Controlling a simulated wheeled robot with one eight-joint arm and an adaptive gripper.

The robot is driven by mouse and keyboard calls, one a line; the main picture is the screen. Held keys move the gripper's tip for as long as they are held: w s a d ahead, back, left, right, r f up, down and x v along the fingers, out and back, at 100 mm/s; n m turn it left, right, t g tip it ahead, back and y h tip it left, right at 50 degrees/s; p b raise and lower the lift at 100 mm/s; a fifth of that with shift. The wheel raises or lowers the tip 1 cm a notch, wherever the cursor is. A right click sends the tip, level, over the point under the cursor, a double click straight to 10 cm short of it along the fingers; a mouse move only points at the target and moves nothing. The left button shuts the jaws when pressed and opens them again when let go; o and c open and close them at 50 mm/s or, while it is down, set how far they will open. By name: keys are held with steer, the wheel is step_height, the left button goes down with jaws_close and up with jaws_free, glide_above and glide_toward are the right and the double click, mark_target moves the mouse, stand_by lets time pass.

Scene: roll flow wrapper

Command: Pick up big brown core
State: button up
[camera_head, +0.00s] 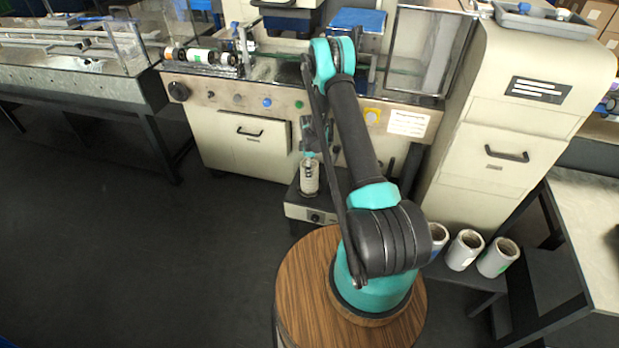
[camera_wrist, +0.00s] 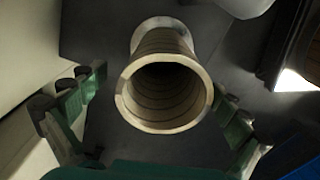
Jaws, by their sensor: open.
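A beige-brown hollow core (camera_head: 309,182) stands upright on a small grey unit in front of the wrapper machine. In the wrist view the core (camera_wrist: 163,42) shows end-on, with its open round mouth facing my camera and a flared ring at its far end. My gripper (camera_head: 309,154) is just above the core in the head view. In the wrist view my gripper (camera_wrist: 160,90) is open, with green fingers on the left and right sides of the core. Gaps show between the fingers and the core's wall. The core's mouth is empty.
The small grey unit (camera_head: 297,211) stands close to the machine front (camera_head: 228,137). Several white rolls (camera_head: 462,256) stand on a low dark stand at the right. Another roll (camera_head: 199,56) lies on the machine's top left. The dark floor (camera_head: 120,240) at the left is clear.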

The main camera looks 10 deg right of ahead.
mark_target(309, 187)
steer(key=f, duration=0.5)
steer(key=shift+s+a, duration=0.1)
steer(key=shift+s, duration=0.1)
steer(key=c, duration=1.2)
